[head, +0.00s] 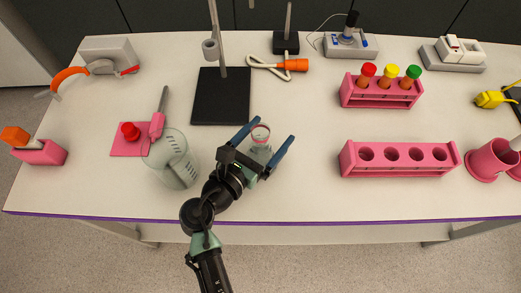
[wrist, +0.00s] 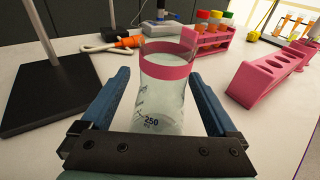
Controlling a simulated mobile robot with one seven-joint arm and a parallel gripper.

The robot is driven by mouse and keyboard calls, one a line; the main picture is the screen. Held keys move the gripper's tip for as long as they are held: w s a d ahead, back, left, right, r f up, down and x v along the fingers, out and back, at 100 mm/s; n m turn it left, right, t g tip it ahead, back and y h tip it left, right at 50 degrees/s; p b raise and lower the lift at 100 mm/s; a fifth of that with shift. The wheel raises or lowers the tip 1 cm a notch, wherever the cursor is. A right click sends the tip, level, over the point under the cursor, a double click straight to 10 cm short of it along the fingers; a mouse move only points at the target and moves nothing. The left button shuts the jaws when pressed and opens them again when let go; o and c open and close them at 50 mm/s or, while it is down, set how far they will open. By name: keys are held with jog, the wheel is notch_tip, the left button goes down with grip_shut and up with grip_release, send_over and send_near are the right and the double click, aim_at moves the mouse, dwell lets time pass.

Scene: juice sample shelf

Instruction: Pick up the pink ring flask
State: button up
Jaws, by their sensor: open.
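The pink ring flask (wrist: 167,92) is clear glass with a pink band near its neck and a "250" mark on its side. It stands upright on the table. In the head view the flask (head: 261,134) shows its pink-ringed mouth between the blue fingers. My gripper (head: 264,140) is open, with one finger on each side of the flask. In the wrist view my gripper (wrist: 165,95) has its two blue fingers left and right of the glass. A gap shows at the upper sides; whether the lower glass touches the gripper is unclear.
A large clear beaker (head: 173,160) stands left of my arm. A black stand base (head: 221,97) is behind and left. An empty pink rack (head: 400,158) is to the right, and a pink rack with capped tubes (head: 382,92) is behind it. The table front right of the flask is clear.

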grip_shut()
dwell(0.5)
jog(key=shift+r, duration=0.2)
notch_tip(320, 180, up, 10)
jog(key=p, duration=0.1)
jog(key=shift+f+p, duration=0.15)
jog(key=shift+p, duration=0.2)
dwell(0.5)
